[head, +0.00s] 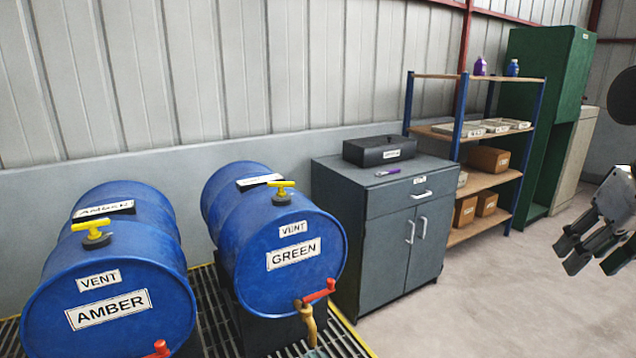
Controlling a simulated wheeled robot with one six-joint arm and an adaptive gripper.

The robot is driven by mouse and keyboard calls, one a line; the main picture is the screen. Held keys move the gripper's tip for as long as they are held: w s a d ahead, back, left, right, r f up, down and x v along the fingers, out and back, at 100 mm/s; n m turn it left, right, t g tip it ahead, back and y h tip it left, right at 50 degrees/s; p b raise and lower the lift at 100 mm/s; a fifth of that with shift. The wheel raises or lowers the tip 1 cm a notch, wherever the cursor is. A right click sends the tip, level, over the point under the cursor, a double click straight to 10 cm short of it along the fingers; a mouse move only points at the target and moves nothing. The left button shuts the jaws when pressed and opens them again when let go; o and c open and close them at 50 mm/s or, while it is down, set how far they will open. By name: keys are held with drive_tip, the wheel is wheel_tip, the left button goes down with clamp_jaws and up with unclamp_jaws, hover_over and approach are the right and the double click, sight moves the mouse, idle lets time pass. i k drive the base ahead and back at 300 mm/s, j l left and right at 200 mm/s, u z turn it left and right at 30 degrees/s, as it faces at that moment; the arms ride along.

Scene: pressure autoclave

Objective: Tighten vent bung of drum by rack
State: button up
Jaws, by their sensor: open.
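Two blue drums lie on their sides at the left. The drum labelled GREEN (318,228) is the one nearer the rack (462,120). Its vent bung (281,188) has a yellow T-handle and sits on top of the drum, near the front rim, above a VENT label. The drum labelled AMBER (60,282) is farther left, with a similar yellow-handled vent bung (93,230) on top. My gripper (588,263) is at the right edge, partly cut off by the frame. It is open and empty, over the floor, far from both drums.
A grey cabinet (395,245) with a black case (379,150) on it stands between the GREEN drum and the rack. A brass tap with a red handle (318,291) sticks out from the GREEN drum. A grating (211,310) lies beneath the drums. Floor (460,300) at right is clear.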

sight(281, 185)
drive_tip(key=i+j+u, duration=0.1)
drive_tip(key=u, duration=0.3)
drive_tip(key=i+u, duration=0.45)
drive_tip(key=u, duration=0.3)
